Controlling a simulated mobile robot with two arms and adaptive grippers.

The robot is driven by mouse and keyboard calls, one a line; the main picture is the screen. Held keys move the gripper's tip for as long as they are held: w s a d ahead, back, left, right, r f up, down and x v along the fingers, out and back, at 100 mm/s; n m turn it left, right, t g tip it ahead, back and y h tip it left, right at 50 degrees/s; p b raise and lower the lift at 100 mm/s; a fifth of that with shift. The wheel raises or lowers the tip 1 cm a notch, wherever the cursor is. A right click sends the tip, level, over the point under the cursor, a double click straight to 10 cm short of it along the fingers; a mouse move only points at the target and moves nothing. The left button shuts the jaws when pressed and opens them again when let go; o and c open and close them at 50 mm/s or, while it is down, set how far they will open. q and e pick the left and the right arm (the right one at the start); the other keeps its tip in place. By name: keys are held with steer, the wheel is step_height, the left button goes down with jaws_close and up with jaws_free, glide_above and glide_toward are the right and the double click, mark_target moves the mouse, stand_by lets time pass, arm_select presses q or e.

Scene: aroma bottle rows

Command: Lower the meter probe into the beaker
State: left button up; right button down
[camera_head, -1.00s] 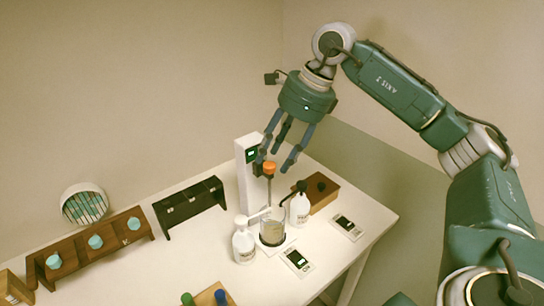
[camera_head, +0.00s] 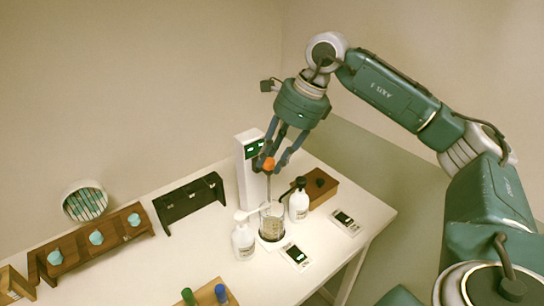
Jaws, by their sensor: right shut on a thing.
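The meter probe has an orange cap (camera_head: 269,164) and a thin dark shaft (camera_head: 269,188). It stands upright above and partly inside the glass beaker (camera_head: 272,222), whose lower part holds liquid. How deep the tip reaches is hard to tell. My right gripper (camera_head: 271,168) comes down from above, its fingers shut around the orange cap. The white meter stand (camera_head: 251,185) with a small green display rises just behind and left of the probe. My left gripper is not in view.
A wooden box (camera_head: 318,188) is behind right.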

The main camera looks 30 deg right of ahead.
step_height(320, 180, down, 7)
steer(key=b, duration=0.5)
steer(key=shift+w+r, duration=0.1)
steer(key=c, duration=1.6)
jaws_free()
steer(key=shift+c, duration=0.2)
steer(key=shift+o, duration=0.9)
steer(key=shift+w+a, duration=0.15)
steer(key=shift+w, duration=0.05)
steer(key=v, duration=1.1)
steer(key=shift+s+r, duration=0.2)
steer(key=shift+r, duration=0.1)
steer(key=shift+c, duration=0.3)
